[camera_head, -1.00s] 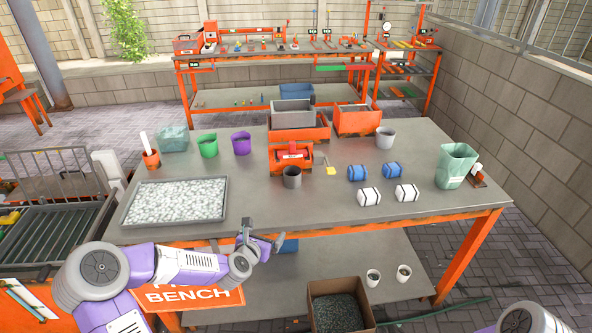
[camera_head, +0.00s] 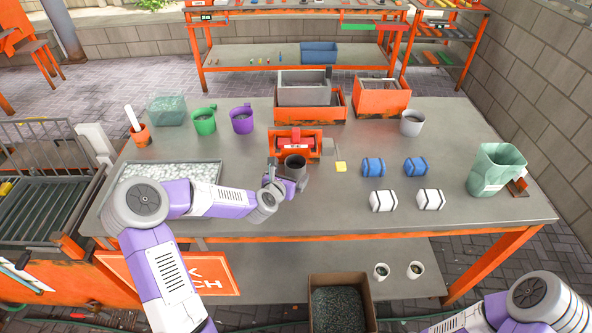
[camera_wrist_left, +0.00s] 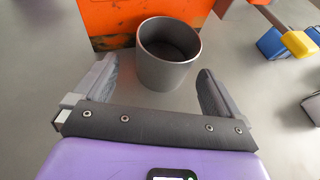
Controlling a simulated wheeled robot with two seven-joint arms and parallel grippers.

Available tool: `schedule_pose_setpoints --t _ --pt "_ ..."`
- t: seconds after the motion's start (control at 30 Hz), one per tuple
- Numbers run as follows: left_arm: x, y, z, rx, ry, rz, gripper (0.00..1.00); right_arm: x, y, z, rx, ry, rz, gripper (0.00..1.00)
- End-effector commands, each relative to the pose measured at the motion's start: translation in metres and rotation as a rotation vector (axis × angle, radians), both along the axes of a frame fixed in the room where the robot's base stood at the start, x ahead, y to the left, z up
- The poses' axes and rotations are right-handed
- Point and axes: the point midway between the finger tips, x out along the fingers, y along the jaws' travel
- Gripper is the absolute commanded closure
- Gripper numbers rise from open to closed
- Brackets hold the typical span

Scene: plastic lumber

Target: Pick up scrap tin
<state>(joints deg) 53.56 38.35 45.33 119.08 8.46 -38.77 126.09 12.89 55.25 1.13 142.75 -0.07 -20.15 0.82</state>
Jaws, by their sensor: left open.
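The scrap tin appears to be the dark grey, open-topped cup (camera_head: 295,167) standing upright on the workbench (camera_head: 330,215), in front of the orange-red device. It also shows in the left wrist view (camera_wrist_left: 167,70), looking empty inside. My left gripper (camera_head: 284,178) is at the tin's near left side. In the left wrist view the gripper (camera_wrist_left: 158,75) is open, with one dark finger on each side of the tin's lower part and a gap showing on both sides. My right arm enters at the lower right; its gripper is out of view.
Blue rolls (camera_head: 373,167) and white rolls (camera_head: 384,201) lie to the right. A tray of pale pieces (camera_head: 170,173) is at the left, partly behind my left arm.

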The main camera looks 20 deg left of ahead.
Motion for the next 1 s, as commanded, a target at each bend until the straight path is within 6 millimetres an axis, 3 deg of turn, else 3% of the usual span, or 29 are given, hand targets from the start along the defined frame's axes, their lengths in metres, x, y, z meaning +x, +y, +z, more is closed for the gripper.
schedule_pose_setpoints --t 0.23,0.53,0.9,1.0 --pt "0.031 -0.003 -0.012 -0.001 -0.001 -0.001 0.02 0.0 0.0 -0.007 0.0 -0.001 0.0 0.6" --pt "0.035 -0.002 -0.013 0.001 -0.001 0.0 0.02 0.0 0.0 -0.007 0.0 -0.001 0.0 0.6" --pt "0.035 -0.002 -0.013 0.001 -0.001 0.0 0.57 0.0 0.0 -0.007 0.0 -0.001 0.0 0.6" --pt "0.035 -0.002 -0.012 0.001 -0.002 0.0 0.59 0.0 0.0 -0.007 0.0 -0.001 0.0 0.6"
